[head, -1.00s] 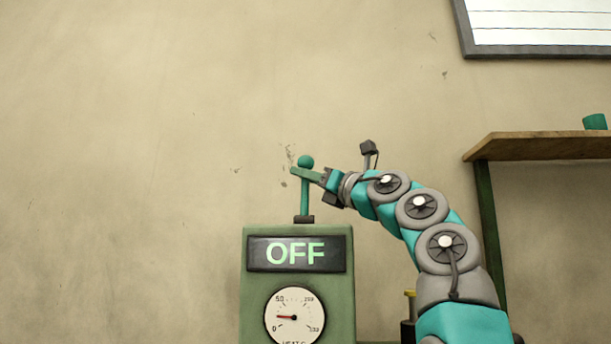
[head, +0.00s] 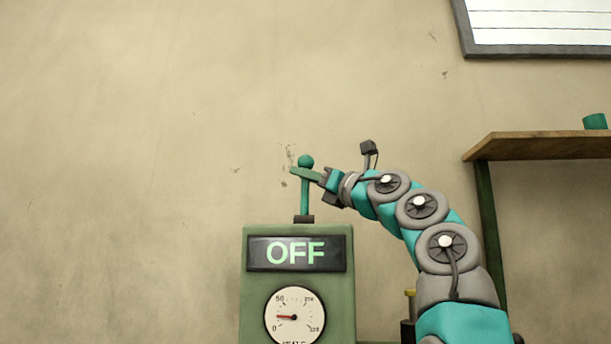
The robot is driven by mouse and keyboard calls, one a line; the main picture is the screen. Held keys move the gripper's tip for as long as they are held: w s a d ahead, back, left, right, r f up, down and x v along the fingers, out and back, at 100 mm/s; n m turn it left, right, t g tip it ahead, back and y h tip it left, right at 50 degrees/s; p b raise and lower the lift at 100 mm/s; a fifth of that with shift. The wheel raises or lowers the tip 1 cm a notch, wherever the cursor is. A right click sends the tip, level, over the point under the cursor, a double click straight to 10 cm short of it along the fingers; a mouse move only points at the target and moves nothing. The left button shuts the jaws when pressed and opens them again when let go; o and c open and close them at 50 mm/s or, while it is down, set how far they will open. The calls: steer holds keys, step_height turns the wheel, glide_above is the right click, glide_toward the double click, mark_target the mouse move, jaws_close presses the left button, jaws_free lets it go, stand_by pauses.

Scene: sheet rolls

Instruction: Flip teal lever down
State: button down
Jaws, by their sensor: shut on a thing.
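The teal lever (head: 304,198) stands upright on top of a green machine box (head: 346,290). It has a round teal knob (head: 306,161) at its top and a dark base. The box's display (head: 297,254) reads OFF in light green letters. My gripper (head: 306,174) reaches in from the right and is shut on the lever just below the knob. The near finger covers part of the lever, and the far finger is mostly hidden.
A round gauge (head: 294,316) sits below the display, its red needle pointing left at a low reading. A wooden shelf (head: 540,147) with a teal cup-like object (head: 595,121) stands at the right. A framed board (head: 540,25) hangs at the upper right. The wall left of the lever is clear.

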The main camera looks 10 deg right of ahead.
steer(key=shift+s+d+r, duration=0.1)
stand_by(0.3)
steer(key=shift+s+n+y+b, duration=0.45)
steer(key=shift+n+b, duration=0.25)
steer(key=shift+b, duration=0.2)
steer(key=shift+s+a+n+y+b, duration=0.2)
steer(key=shift+n+y+b, duration=0.15)
steer(key=shift+n, duration=0.05)
steer(key=shift+s+a+n+g+y+b, duration=0.15)
steer(key=shift+s+a+n+g+y, duration=0.1)
steer(key=shift+s+n+y, duration=0.7)
steer(key=shift+s+a+n+g+y+b, duration=0.15)
steer(key=shift+s+a+n+g+y, duration=0.2)
steer(key=shift+n+y, duration=0.65)
steer(key=shift+s+d+n+h, duration=0.1)
steer(key=shift+n+h, duration=0.15)
steer(key=c, duration=0.8)
jaws_free()
steer(key=shift+o, duration=0.2)
